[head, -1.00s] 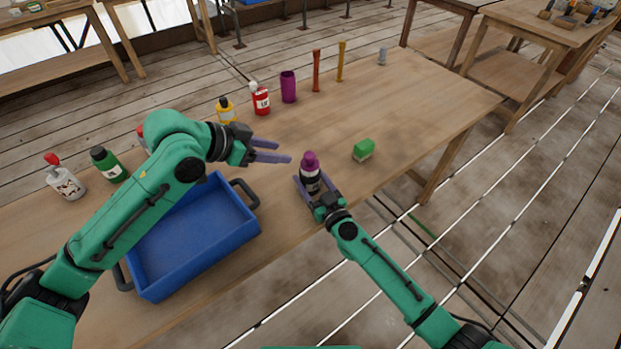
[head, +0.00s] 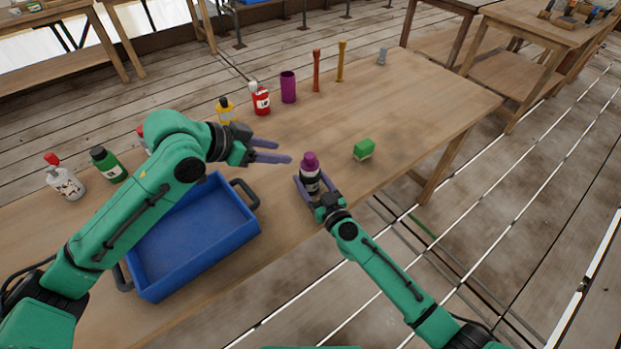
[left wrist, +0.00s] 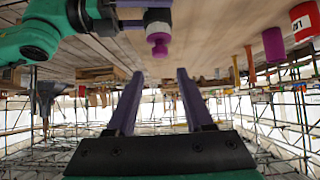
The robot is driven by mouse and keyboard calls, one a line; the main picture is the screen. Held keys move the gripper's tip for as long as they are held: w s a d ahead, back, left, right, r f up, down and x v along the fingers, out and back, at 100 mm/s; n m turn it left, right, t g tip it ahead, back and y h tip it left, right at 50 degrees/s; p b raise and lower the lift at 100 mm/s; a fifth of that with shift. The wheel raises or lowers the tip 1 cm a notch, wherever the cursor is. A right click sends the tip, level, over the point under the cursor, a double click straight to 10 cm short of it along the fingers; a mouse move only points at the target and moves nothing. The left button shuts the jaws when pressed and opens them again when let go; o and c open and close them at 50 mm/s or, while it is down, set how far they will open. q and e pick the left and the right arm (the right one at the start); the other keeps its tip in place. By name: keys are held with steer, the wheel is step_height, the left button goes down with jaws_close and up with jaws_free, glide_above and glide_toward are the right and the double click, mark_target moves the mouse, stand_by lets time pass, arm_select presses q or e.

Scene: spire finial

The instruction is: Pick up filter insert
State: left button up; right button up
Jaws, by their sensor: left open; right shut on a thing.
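No label shows which thing is the filter insert, and I cannot tell it for sure. My right gripper (head: 314,188) is shut on a dark bottle with a white band and purple cap (head: 310,160), upright at the table's front edge. This bottle also shows in the left wrist view (left wrist: 158,32), beyond my left fingers. My left gripper (head: 284,152) is open and empty, above the table just left of the bottle. A purple cylinder (head: 288,87), an orange-brown stick (head: 316,71), a yellow stick (head: 341,62) and a small grey waisted piece (head: 382,57) stand along the back.
A blue tray (head: 243,232) with dark handles stands empty at the front left, under my left arm. Red (head: 260,98), yellow (head: 226,110), green (head: 107,165) and white (head: 66,180) bottles line the table (head: 430,105). Its right part is mostly clear.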

arm_select(q)
steer(key=shift+o, duration=1)
steer(key=shift+w, duration=0.1)
steer(key=n+g+y, duration=0.4)
steer(key=n+y, duration=0.4)
steer(key=n, duration=0.1)
glide_toward(310, 155)
steer(key=f, duration=0.3)
steer(key=w+f, duration=0.1)
steer(key=f, duration=0.2)
steer(key=w+f, duration=0.1)
steer(key=f, duration=0.3)
steer(key=shift+d, duration=0.15)
steer(key=c, duration=1.1)
